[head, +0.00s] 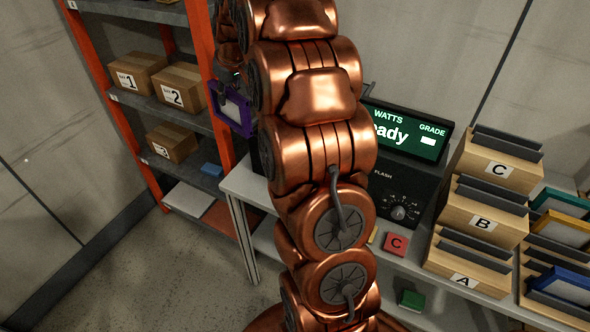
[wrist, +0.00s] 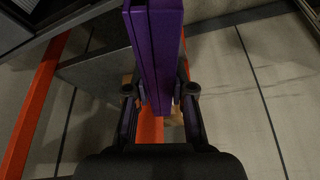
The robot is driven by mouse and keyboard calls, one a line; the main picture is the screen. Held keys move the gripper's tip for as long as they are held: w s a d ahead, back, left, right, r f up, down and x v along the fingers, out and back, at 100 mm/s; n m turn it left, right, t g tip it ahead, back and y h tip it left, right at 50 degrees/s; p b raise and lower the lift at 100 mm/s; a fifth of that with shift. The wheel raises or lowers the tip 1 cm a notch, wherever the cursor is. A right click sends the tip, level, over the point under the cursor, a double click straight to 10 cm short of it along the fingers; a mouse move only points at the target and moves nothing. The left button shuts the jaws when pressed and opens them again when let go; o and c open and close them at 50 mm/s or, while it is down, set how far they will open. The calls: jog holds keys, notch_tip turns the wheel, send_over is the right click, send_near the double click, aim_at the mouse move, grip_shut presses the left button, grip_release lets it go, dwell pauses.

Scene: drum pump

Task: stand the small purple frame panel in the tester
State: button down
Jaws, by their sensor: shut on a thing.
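The small purple frame panel (head: 232,112) hangs from my gripper (head: 232,80) in the head view, to the left of my copper arm and in front of the orange shelf. In the wrist view the panel (wrist: 155,50) is seen edge-on between the two fingers of my gripper (wrist: 160,95), which is shut on it. The tester (head: 400,190) stands on the bench behind my arm. Its screen (head: 405,132) reads WATTS, GRADE and part of a word ending in "ady". My arm hides the tester's left part, including any slot there.
An orange shelf (head: 205,60) with numbered boxes (head: 172,142) stands at the left. Wooden racks A (head: 465,282), B (head: 482,224) and C (head: 498,169) stand right of the tester. Framed panels (head: 565,285) stand at the far right.

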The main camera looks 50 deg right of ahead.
jog(key=s+d+f+n+b, duration=0.1)
jog(key=s+d+b, duration=0.25)
jog(key=d, duration=0.45)
jog(key=s+d+f+n+b, duration=0.1)
jog(key=s+d+b, duration=0.1)
jog(key=s+d, duration=0.45)
notch_tip(320, 180, down, 15)
jog(key=s+n+y+p, duration=0.1)
jog(key=p, duration=0.1)
jog(key=shift+s+d+n+p, duration=0.15)
jog(key=shift+s+n+p, duration=0.05)
jog(key=shift+n+p, duration=0.1)
jog(key=shift+f, duration=0.1)
jog(key=c, duration=1)
grip_release()
